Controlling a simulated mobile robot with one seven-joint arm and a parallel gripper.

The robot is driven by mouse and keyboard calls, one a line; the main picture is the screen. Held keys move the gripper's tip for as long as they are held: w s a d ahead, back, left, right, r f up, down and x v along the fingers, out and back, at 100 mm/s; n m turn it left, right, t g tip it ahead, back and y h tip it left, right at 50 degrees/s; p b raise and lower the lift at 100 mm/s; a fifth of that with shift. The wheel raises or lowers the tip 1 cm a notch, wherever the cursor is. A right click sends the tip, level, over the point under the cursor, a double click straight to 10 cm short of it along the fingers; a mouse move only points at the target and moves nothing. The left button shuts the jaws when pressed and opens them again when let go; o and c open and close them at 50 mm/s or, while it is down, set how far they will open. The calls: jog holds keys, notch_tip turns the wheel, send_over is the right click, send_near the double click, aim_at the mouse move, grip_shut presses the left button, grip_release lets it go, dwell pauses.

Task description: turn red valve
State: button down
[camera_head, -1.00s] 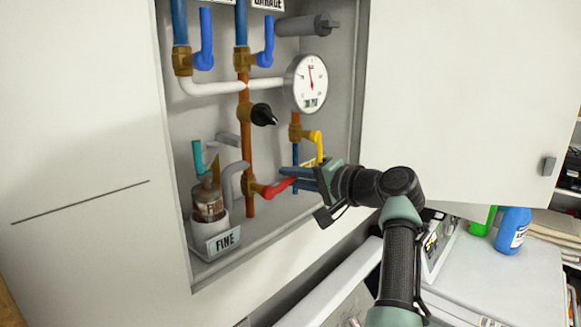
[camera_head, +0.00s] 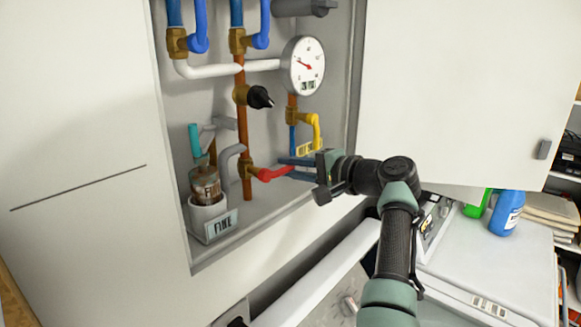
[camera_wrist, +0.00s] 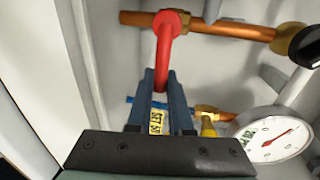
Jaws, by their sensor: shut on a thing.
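The red valve handle (camera_head: 272,173) sits on a brass fitting low on the copper pipe (camera_head: 244,130) inside the open wall cabinet. My gripper (camera_head: 290,170) reaches in from the right, and its blue-grey fingers are at the free end of the red handle. In the wrist view the red handle (camera_wrist: 166,58) runs from its pivot down between the two fingers (camera_wrist: 160,90), which are shut on it. The part of the handle between the fingers is partly hidden.
A yellow valve handle (camera_head: 317,130) is close above my gripper. A white gauge (camera_head: 303,65), a black knob (camera_head: 260,97) and blue handles (camera_head: 198,27) are higher up. A jar in a white cup (camera_head: 206,200) stands at left. The open cabinet door (camera_head: 460,90) is at right.

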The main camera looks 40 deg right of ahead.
jog(key=shift+f, duration=0.1)
jog(key=c, duration=0.8)
grip_release()
jog(key=shift+c, duration=0.2)
jog(key=b+v, duration=0.7)
jog(key=v, duration=0.6)
